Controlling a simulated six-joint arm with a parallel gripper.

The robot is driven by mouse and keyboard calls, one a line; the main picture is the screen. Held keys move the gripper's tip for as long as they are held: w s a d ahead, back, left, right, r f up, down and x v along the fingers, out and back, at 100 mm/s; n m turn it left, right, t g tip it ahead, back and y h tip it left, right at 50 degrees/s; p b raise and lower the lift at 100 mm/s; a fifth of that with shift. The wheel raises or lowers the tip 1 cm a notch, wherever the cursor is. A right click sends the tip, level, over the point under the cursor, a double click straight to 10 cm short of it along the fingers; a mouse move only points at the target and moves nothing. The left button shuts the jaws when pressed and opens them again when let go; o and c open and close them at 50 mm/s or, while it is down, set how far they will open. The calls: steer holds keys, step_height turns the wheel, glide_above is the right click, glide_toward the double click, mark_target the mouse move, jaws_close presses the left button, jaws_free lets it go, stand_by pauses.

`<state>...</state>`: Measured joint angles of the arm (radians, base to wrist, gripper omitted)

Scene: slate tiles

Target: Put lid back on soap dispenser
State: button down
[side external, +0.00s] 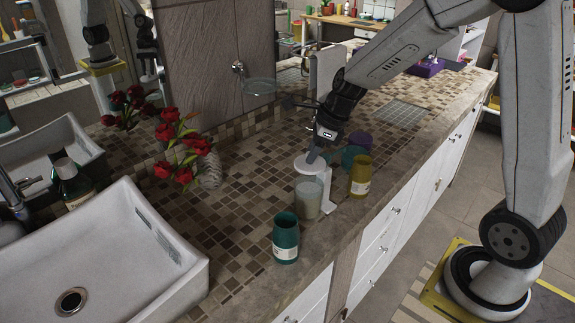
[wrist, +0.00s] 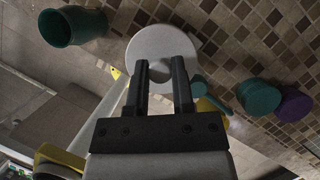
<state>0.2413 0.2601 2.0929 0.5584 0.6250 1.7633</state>
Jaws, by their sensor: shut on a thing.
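The soap dispenser (side external: 308,197) is a pale, translucent jar standing upright on the mosaic counter near its front edge. The white round lid (side external: 309,165) is over the jar's top. I cannot tell whether it is fully seated or slightly above the rim. My gripper (side external: 315,153) points down from above and is shut on the lid. In the wrist view the lid (wrist: 158,38) is a white disc at the tips of my dark gripper fingers (wrist: 160,62), and it hides the jar beneath.
A teal cup (side external: 286,240) stands in front of the dispenser. An olive cup (side external: 360,178), another teal cup (side external: 348,154) and a purple cup (side external: 360,140) stand to its right. Red flowers in a vase (side external: 210,168) and a white sink (side external: 110,255) are on the left.

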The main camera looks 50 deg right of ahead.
steer(key=shift+f, duration=1.3)
steer(key=shift+f, duration=0.2)
stand_by(1.3)
jaws_free()
stand_by(0.6)
steer(key=shift+r, duration=0.1)
steer(key=shift+r, duration=3.4)
